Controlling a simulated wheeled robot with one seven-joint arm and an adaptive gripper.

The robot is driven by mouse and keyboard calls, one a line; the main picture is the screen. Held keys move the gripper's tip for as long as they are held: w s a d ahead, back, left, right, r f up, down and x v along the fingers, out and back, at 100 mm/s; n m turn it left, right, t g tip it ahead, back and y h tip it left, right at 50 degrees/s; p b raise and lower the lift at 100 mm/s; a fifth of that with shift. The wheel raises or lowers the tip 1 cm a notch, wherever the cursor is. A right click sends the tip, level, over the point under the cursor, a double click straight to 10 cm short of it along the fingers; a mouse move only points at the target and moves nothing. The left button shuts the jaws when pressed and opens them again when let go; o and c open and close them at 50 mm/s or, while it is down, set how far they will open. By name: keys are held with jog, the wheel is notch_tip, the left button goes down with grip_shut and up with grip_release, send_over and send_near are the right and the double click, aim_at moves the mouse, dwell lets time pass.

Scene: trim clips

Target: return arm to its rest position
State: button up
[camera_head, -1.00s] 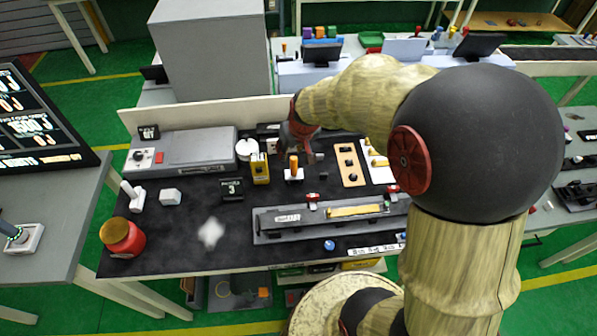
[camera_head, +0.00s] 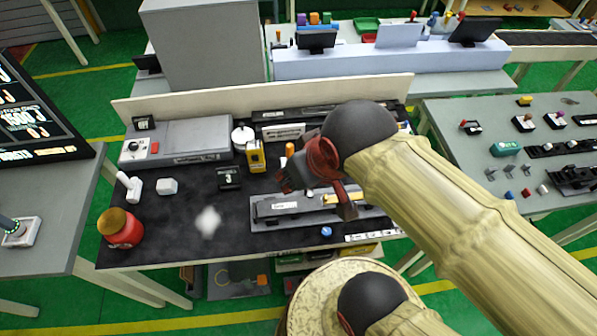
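My arm reaches in from the lower right of the head view, over the right part of the black-topped bench (camera_head: 165,240). My gripper (camera_head: 316,196) is above the grey fixture (camera_head: 275,208) that holds a yellow trim strip (camera_head: 338,199). Its dark and red fingers look spread apart, with nothing visible between them. My wrist and gripper hide part of the fixture and the parts behind it. The orange-topped piece (camera_head: 290,150) shows just behind the gripper.
A yellow box (camera_head: 255,157), a black label block (camera_head: 229,178) and a red jar (camera_head: 120,228) stand on the bench left of the gripper. A side table (camera_head: 470,140) with parts lies to the right.

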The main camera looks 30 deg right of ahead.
notch_tip(320, 180, down, 6)
jog(key=b, duration=0.6)
jog(key=shift+f, duration=0.15)
dwell(0.5)
